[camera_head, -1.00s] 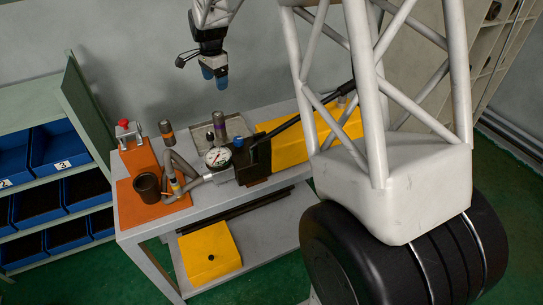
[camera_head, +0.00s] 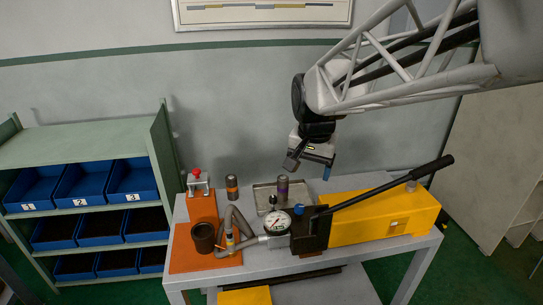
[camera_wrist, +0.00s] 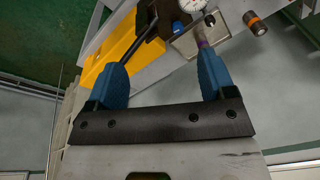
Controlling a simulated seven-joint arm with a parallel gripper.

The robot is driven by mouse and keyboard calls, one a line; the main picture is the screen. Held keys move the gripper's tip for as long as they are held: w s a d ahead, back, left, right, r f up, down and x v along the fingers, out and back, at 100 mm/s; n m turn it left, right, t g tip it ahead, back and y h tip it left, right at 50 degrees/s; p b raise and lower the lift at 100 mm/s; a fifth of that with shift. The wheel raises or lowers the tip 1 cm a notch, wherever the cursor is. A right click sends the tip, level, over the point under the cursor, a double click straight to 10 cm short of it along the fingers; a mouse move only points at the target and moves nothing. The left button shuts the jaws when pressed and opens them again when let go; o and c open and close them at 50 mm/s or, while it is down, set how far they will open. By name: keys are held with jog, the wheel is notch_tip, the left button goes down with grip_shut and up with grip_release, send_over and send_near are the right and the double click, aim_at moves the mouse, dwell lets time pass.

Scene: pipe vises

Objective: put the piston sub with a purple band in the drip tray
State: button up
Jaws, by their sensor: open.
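The piston sub with a purple band (camera_head: 283,186) is a dark grey cylinder. It stands upright within the outline of the shallow metal drip tray (camera_head: 259,198) and appears to rest on its floor. My gripper (camera_head: 308,167) is open and empty, above and a little right of this sub, apart from it. In the wrist view my blue fingers (camera_wrist: 162,75) are wide apart with nothing between them. The purple-banded sub (camera_wrist: 201,38) shows past the right fingertip, its lower part hidden by the finger. The drip tray (camera_wrist: 186,46) shows around it.
An orange-banded cylinder (camera_head: 232,188) stands left of the tray. In front are a dial gauge (camera_head: 277,222), a black block, and a yellow pump (camera_head: 355,214) with a long black lever. Blue bins (camera_head: 85,184) fill the shelf.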

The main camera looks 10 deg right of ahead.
jog(key=s+f+n, duration=0.3)
jog(key=s+n, duration=0.3)
jog(key=s, duration=1.3)
jog(key=shift+s+a+t, duration=0.25)
jog(key=shift+a+t, duration=0.1)
jog(key=shift+t, duration=0.05)
